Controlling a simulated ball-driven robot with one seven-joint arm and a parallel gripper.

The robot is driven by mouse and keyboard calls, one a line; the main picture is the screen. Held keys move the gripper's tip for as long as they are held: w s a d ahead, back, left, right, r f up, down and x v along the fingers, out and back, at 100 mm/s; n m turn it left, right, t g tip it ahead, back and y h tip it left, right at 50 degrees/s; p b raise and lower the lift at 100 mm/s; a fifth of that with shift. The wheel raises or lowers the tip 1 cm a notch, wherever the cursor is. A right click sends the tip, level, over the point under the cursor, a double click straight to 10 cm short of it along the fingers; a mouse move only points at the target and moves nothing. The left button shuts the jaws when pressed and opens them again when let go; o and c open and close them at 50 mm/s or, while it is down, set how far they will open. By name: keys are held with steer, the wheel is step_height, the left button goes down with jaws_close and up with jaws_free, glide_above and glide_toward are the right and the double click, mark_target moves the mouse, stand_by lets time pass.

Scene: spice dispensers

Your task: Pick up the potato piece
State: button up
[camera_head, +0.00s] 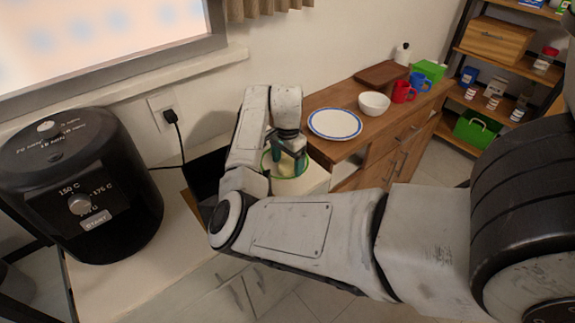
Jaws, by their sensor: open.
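My gripper (289,157) points down over a round green-rimmed dish (268,172) on a pale surface near the picture's middle. Its dark fingers reach down to the dish and are open. A pale yellowish patch shows in the dish beneath the fingers. I cannot tell whether it is the potato piece or the dish's own inside. My arm and the fingers hide part of the dish.
A black air fryer (78,205) stands on the left counter. Right of the dish, a wooden cabinet (352,150) bears a blue-rimmed plate (335,123), white bowl (374,103), red mug (402,91) and blue mug (419,81). A wall and window sill lie behind.

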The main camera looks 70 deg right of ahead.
steer(key=shift+c, duration=0.3)
steer(key=c, duration=1.1)
steer(key=shift+o, duration=0.2)
